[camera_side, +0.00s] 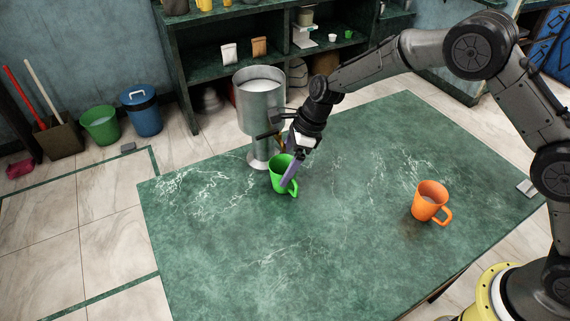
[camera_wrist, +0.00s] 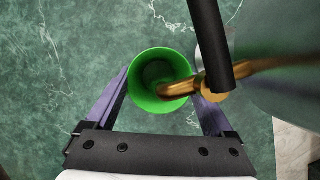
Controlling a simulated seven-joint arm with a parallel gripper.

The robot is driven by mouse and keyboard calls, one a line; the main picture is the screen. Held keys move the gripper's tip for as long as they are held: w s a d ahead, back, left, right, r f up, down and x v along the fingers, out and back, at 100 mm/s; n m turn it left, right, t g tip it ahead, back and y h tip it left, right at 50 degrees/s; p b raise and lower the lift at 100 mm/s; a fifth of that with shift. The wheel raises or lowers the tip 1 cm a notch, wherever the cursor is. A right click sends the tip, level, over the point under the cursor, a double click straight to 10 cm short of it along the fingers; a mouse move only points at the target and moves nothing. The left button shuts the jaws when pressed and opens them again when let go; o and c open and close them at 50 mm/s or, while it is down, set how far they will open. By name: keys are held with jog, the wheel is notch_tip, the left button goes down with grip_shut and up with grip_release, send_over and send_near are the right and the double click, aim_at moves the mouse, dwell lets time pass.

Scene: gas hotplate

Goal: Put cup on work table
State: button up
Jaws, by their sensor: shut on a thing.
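A green cup (camera_side: 279,178) is upright at the far part of the green marbled work table (camera_side: 240,255). My gripper (camera_side: 289,172) has its purple fingers shut on the green cup, one on each side. In the wrist view the green cup (camera_wrist: 160,60) shows from above, open and looking empty, between the fingers (camera_wrist: 160,82). I cannot tell whether its base touches the table. An orange cup (camera_side: 428,203) stands upright on the right part of the table, its handle to the right.
A tall metal dispenser (camera_side: 260,108) with pale contents stands close behind the green cup. Its brass tap (camera_wrist: 218,82) with a black lever (camera_wrist: 208,40) reaches over the cup's right rim. The table's middle and front are clear.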

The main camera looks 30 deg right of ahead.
jog(key=shift+f, duration=0.15)
jog(key=o, duration=1.1)
jog(key=shift+c, duration=0.2)
jog(key=v, duration=1.2)
jog(key=shift+d, duration=0.1)
